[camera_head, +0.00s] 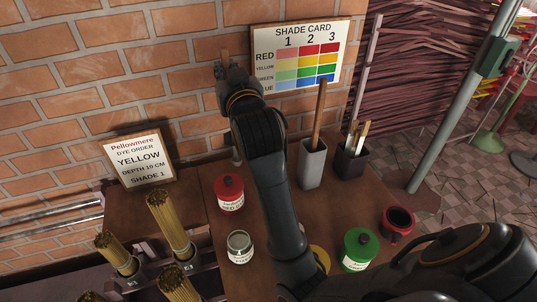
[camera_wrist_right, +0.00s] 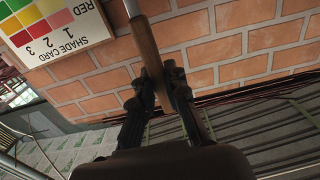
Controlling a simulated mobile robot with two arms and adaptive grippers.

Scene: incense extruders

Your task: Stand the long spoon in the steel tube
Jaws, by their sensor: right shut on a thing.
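My right gripper (camera_head: 224,72) is raised in front of the brick wall, left of the shade card. It is shut on a brown wooden handle, which I take for the long spoon (camera_head: 225,57). In the right wrist view the handle (camera_wrist_right: 145,42) runs between the two fingers (camera_wrist_right: 155,78). The spoon's lower part is mostly hidden by my arm; a small grey piece shows below the gripper. A grey upright holder (camera_head: 312,168), likely the steel tube, stands on the table right of my arm, with a brown wooden stick (camera_head: 319,112) in it. My left gripper is out of view.
A dark pot (camera_head: 352,163) with brushes stands right of the grey holder. A red tin (camera_head: 229,194), an open tin (camera_head: 240,247), a green tin (camera_head: 359,249) and a dark red pot (camera_head: 397,223) stand nearby. Bundles of sticks (camera_head: 173,226) rise at lower left.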

